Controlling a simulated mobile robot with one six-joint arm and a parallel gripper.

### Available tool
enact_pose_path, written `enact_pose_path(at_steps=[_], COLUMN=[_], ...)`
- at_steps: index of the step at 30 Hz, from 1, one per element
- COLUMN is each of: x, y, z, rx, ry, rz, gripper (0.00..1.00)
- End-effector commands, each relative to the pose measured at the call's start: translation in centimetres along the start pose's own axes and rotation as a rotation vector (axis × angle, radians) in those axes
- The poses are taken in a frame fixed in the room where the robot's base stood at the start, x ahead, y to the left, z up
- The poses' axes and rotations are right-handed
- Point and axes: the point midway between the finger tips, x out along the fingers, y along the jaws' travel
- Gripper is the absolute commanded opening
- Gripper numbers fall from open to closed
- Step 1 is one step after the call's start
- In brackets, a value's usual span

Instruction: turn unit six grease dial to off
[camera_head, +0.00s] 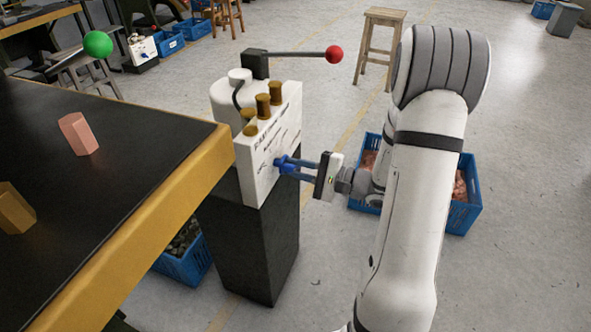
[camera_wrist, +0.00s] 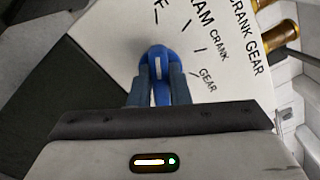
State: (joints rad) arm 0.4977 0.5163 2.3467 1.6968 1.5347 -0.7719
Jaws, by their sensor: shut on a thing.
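The grease dial (camera_head: 279,161) is a blue knob on the front face of a white panel (camera_head: 262,170). My gripper (camera_head: 288,166) is shut on it from the right in the head view. In the wrist view the dial (camera_wrist: 158,58) sits between my two fingers (camera_wrist: 158,82). A white pointer line on it runs roughly up the picture. Around it are black tick marks and the words RAM, CRANK and GEAR. A partly cut-off label ending in F lies near the top. Exactly which mark the pointer meets is unclear.
Brass caps (camera_head: 263,105) and a red-knobbed lever (camera_head: 334,54) stand above the panel. The dark, yellow-edged table (camera_head: 130,130) is close on the left. A blue crate (camera_head: 465,213) is behind my arm; a stool (camera_head: 378,45) stands farther back. Open floor lies right.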

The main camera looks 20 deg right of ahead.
Motion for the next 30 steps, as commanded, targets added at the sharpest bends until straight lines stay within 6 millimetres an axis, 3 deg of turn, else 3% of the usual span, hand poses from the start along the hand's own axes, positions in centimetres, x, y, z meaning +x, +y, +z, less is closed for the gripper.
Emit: enact_pose_path(at_steps=[7,8,15,23,30], x=[-0.1,-0.1,-0.1,-0.1,-2.9], y=[-0.1,-0.1,-0.1,-0.1,-0.2], z=[-0.2,-0.2,-0.1,-0.1,-0.1], rx=[-0.001,-0.001,0.000,0.001,0.002], ry=[0.008,0.008,0.004,0.002,0.006], rz=[-0.003,-0.003,-0.002,-0.001,-0.004], gripper=[0.00,0.18,0.38,0.38,0.38])
